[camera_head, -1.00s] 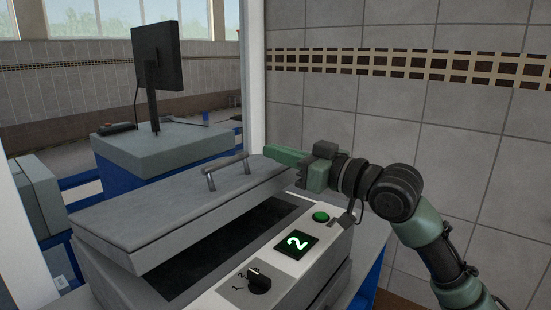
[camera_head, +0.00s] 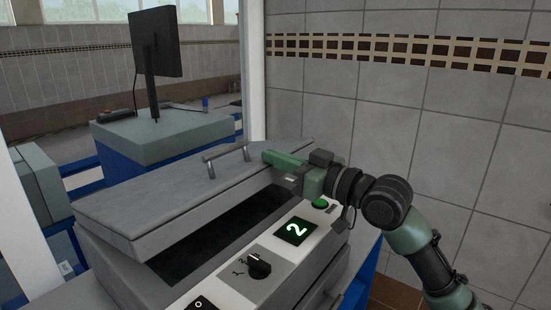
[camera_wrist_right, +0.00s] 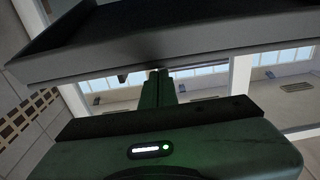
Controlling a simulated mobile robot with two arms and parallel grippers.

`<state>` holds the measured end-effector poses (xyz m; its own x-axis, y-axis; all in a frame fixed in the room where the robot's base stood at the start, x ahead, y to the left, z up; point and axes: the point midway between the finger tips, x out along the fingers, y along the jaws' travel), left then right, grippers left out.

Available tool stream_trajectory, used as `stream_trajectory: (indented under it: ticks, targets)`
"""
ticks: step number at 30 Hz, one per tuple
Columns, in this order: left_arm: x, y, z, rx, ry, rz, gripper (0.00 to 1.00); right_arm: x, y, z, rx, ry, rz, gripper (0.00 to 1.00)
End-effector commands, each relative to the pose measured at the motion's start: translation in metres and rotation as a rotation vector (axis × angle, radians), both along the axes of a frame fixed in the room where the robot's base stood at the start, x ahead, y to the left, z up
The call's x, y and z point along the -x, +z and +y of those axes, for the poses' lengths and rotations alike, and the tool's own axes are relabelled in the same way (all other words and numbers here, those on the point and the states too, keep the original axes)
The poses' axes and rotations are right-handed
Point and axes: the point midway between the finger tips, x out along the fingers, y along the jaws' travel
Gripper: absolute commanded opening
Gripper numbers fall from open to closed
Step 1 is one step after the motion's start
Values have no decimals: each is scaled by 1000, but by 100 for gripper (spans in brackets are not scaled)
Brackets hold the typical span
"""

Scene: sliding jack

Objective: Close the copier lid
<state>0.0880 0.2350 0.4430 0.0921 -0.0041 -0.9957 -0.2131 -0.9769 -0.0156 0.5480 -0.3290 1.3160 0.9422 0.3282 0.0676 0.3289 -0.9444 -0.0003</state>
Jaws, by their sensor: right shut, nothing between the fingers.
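The copier lid (camera_head: 165,195) is a long grey slab with a bar handle (camera_head: 225,159) on top. It is tilted partly open over the dark glass of the copier (camera_head: 215,240). My right gripper (camera_head: 268,157) is shut and empty at the lid's right end, overlapping its edge in the head view. In the right wrist view, the shut fingers (camera_wrist_right: 158,88) point toward the lid's edge (camera_wrist_right: 200,58), and the lid's dark underside shows above. I cannot tell whether the fingers touch the lid. My left gripper is not in view.
A tiled wall (camera_head: 450,150) stands at the right. A monitor (camera_head: 155,45) on a grey desk stands behind at the left.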

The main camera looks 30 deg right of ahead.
Motion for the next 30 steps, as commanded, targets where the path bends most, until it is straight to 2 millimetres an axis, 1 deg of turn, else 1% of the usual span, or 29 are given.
stream_trajectory:
  ticks: [1, 6, 12, 15, 18, 21, 30]
  targets:
    - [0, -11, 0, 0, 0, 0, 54, 1, -10, 0, -3, 0, -5, 0]
    - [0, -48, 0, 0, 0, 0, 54, 6, -36, -2, -20, 0, -54, 0]
    - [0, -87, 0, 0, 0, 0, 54, 12, -62, -4, -43, 1, -120, 0]
    - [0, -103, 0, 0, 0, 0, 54, 14, -72, -4, -52, 1, -149, 0]
    - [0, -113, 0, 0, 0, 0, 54, 15, -78, -5, -59, 0, -171, 0]
    - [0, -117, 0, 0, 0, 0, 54, 16, -79, -6, -63, 0, -184, 0]
    - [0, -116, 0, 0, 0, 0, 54, 16, -77, -6, -64, 0, -187, 0]
